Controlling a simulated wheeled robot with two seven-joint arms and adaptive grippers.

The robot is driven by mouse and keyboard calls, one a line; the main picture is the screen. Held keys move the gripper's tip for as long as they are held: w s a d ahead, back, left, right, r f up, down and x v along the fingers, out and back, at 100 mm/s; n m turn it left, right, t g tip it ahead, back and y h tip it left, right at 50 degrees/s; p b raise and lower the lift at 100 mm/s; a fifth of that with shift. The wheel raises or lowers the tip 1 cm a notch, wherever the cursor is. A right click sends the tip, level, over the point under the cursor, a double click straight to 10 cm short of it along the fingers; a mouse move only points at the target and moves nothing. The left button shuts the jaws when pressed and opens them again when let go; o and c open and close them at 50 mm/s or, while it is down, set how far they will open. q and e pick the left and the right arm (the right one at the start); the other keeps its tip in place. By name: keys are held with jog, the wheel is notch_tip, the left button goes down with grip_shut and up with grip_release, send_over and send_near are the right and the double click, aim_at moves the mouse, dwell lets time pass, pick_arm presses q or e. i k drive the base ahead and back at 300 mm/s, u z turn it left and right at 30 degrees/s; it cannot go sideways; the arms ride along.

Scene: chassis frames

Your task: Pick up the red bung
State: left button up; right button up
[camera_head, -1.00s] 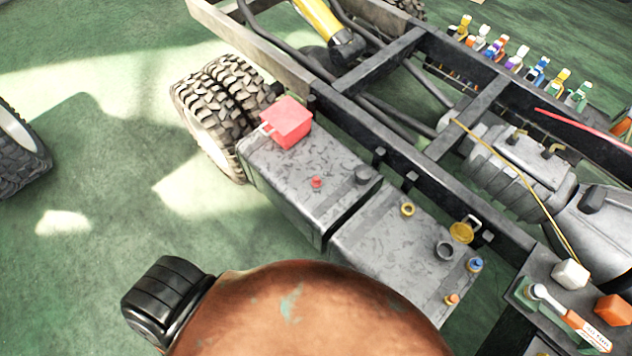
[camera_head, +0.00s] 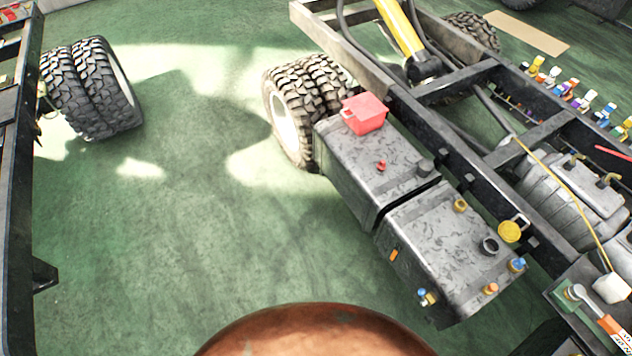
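The red bung (camera_head: 381,166) is a small red plug standing on top of the farther grey metal tank (camera_head: 345,150), in front of a red square container (camera_head: 365,113). Neither of my grippers is in the head view, so I cannot see whether they are open or shut. The brown rounded shape at the bottom edge hides what lies below it.
The nearer grey tank (camera_head: 430,245) carries a yellow ring (camera_head: 460,205), a dark ring (camera_head: 489,246), an orange cap (camera_head: 491,289) and a blue cap (camera_head: 517,265). Truck tyres (camera_head: 300,105) stand behind the tanks. Green floor (camera_head: 200,230) lies open to the left.

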aim_at(381, 165)
jog(key=u, duration=4.25)
jog(key=i, duration=0.1)
jog(key=z, duration=3.05)
jog(key=i, duration=1.2)
jog(key=z, duration=0.8)
jog(key=i, duration=0.8)
jog(key=z, duration=0.9)
